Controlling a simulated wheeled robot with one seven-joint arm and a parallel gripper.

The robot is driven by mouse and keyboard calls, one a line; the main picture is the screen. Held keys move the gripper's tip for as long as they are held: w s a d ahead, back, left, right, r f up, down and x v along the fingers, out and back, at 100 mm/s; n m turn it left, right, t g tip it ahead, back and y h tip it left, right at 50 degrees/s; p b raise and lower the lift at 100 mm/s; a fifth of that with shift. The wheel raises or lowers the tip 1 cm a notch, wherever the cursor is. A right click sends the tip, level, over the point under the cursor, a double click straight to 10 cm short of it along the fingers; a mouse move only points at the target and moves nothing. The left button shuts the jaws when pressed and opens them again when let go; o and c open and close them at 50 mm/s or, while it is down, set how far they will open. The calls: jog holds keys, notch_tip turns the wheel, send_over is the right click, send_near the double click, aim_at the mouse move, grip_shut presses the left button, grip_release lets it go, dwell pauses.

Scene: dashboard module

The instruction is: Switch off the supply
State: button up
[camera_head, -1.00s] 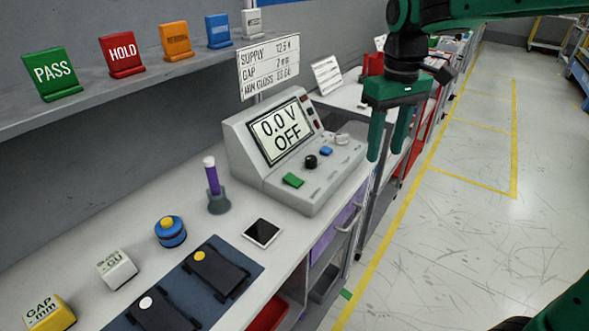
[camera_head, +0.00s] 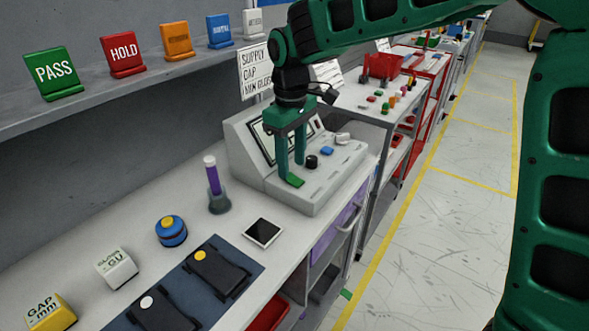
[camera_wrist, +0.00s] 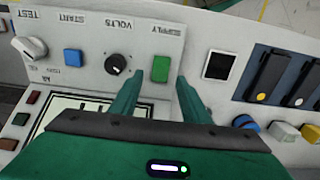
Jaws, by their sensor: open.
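The power supply (camera_head: 318,188) is a grey sloped console on the bench. Its green button (camera_head: 295,181) is at the front left of the panel; the wrist view shows this green button (camera_wrist: 160,68) beside the label "SUPPLY". My gripper (camera_head: 291,169) is open and empty, pointing down over the panel. In the wrist view, the fingers of my gripper (camera_wrist: 160,76) lie on either side of the green button; contact cannot be told. The display (camera_head: 262,140) is mostly hidden behind my gripper, and its reading cannot be made out.
The black knob (camera_wrist: 118,64), blue button (camera_wrist: 73,57) and white knob (camera_wrist: 29,47) share the panel. A purple-topped holder (camera_head: 216,190) and a black-screened device (camera_head: 263,232) stand nearby. A shelf (camera_head: 85,88) with colored signs runs above. The aisle floor at right is clear.

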aim_at(294, 180)
jog(key=shift+f, duration=1.45)
jog(key=c, duration=1.1)
jog(key=shift+o, duration=0.2)
jog(key=shift+s+d+t+y, duration=0.15)
jog(key=shift+d+t+y, duration=0.05)
jog(key=shift+t+y, duration=0.45)
jog(key=o, duration=1.1)
jog(key=shift+c, duration=0.2)
jog(key=shift+r, duration=0.1)
